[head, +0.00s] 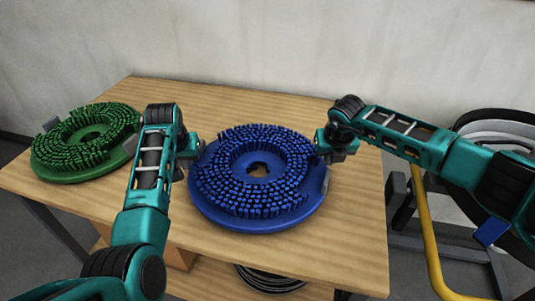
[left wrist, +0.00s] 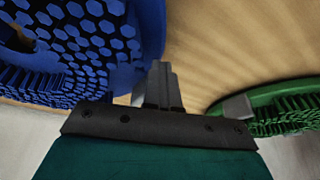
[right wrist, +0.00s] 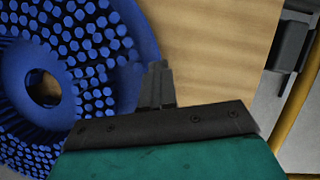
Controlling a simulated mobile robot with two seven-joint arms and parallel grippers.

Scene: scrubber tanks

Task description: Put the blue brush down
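The blue brush (head: 312,205) is a round disc with bristles facing up and a hole in its middle. It is level over the front right part of the wooden table (head: 225,102); I cannot tell whether its underside touches the top. My left gripper (head: 193,149) is at its left edge and my right gripper (head: 324,150) at its right edge. In the left wrist view, the fingers (left wrist: 162,86) are close together at the blue rim. In the right wrist view, the fingers (right wrist: 157,86) are also together at the rim. The grips themselves are mostly hidden.
A green brush (head: 75,174) with grey side handles lies on the table's left part. Bare wood shows behind the blue brush and along the table's front edge. A yellow rail (head: 427,230) and a dark machine stand to the right. A wall closes the back.

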